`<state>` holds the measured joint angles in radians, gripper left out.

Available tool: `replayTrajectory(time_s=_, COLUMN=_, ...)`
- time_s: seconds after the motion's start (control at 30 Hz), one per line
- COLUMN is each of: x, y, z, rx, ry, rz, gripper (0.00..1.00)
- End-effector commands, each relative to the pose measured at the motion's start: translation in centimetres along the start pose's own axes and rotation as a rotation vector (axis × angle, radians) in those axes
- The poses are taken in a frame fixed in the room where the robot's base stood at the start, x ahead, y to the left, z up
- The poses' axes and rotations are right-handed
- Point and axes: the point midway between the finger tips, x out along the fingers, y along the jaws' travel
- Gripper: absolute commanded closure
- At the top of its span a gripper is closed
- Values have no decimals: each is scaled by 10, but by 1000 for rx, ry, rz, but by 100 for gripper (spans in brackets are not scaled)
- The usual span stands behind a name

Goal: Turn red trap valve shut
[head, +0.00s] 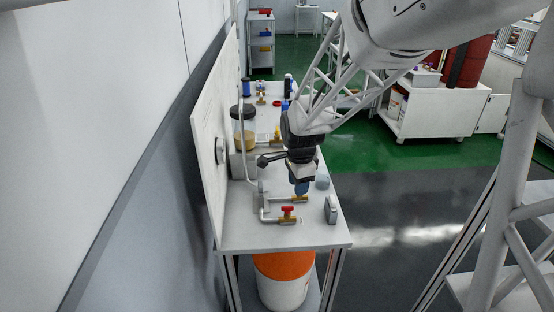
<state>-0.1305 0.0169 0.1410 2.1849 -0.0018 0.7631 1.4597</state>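A valve with a red handle (287,209) and a brass body sits on a grey pipe near the front of the white bench (310,236). A second brass valve (299,199) sits just behind it, partly covered by my gripper. My gripper (301,189) points down above this second valve, behind and slightly right of the red handle. A gap shows between my gripper and the red handle. Its fingertips look bluish and are too small to tell open from shut.
A grey block (331,210) stands at the bench's right edge, and a bluish round object (322,182) stands behind it. A white back panel (212,140) with a gauge bounds the left. A black-lidded jar (243,138) stands farther back. The front of the bench is clear.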

Motion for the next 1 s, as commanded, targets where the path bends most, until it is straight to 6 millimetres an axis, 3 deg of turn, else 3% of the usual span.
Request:
replayTrajectory(time_s=0.2, x=34, y=-31, z=7, rx=148, ry=-2, rz=24, gripper=63)
replayTrajectory(time_s=0.4, x=51, y=-45, z=11, rx=227, ry=-1, rz=35, gripper=63)
replayTrajectory(time_s=1.0, x=57, y=-48, z=12, rx=243, ry=-1, rz=36, gripper=63)
